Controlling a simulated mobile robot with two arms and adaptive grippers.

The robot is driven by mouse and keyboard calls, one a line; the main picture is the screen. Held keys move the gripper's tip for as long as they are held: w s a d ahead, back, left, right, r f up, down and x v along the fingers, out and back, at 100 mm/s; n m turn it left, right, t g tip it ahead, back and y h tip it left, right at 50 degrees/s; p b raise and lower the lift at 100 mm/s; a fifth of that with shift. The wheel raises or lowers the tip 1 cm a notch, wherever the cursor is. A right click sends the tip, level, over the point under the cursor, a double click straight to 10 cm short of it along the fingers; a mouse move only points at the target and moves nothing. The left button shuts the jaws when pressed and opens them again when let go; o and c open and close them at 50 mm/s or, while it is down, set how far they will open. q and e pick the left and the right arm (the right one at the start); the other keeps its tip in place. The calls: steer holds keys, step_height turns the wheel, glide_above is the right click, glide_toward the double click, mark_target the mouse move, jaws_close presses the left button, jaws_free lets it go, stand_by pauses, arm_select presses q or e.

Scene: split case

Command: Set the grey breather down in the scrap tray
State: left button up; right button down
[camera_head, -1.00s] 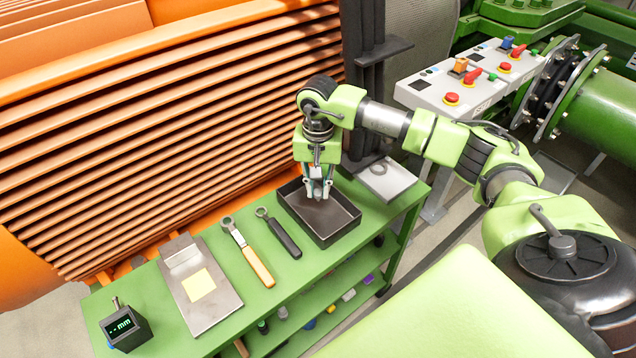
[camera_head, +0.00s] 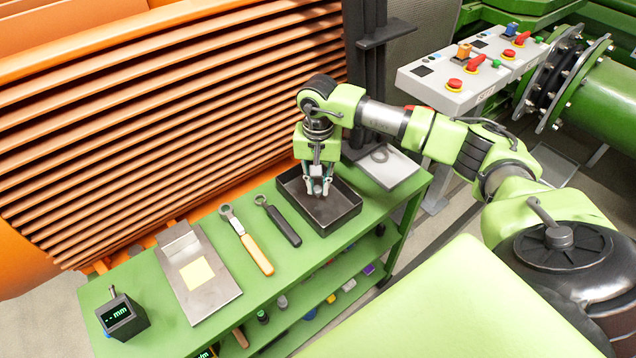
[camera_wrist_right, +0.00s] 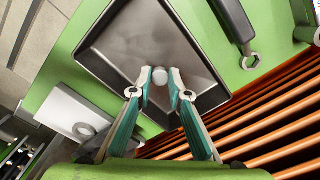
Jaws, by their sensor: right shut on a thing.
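The scrap tray (camera_head: 345,219) is a black, shallow, open box at the right part of the green bench; it also shows in the right wrist view (camera_wrist_right: 110,72). My right gripper (camera_head: 318,188) points down inside the tray's outline. In the right wrist view, its fingertips (camera_wrist_right: 160,78) are shut on the grey breather (camera_wrist_right: 160,75), a small, round, pale grey piece. The tray floor lies under it and looks otherwise bare. I cannot tell whether the breather touches the floor. My left gripper is not in view.
Left of the tray lie a black-handled ring tool (camera_head: 280,222) and an orange-handled one (camera_head: 250,245). Further left are a metal plate with a yellow square (camera_head: 197,273) and a dark gauge (camera_head: 122,317). A grey plate with a ring (camera_head: 388,168) is right of the tray.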

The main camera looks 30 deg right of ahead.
steer(key=shift+f+b, duration=0.3)
steer(key=shift+f, duration=0.1)
steer(key=c, duration=1.8)
jaws_free()
steer(key=shift+c, duration=0.2)
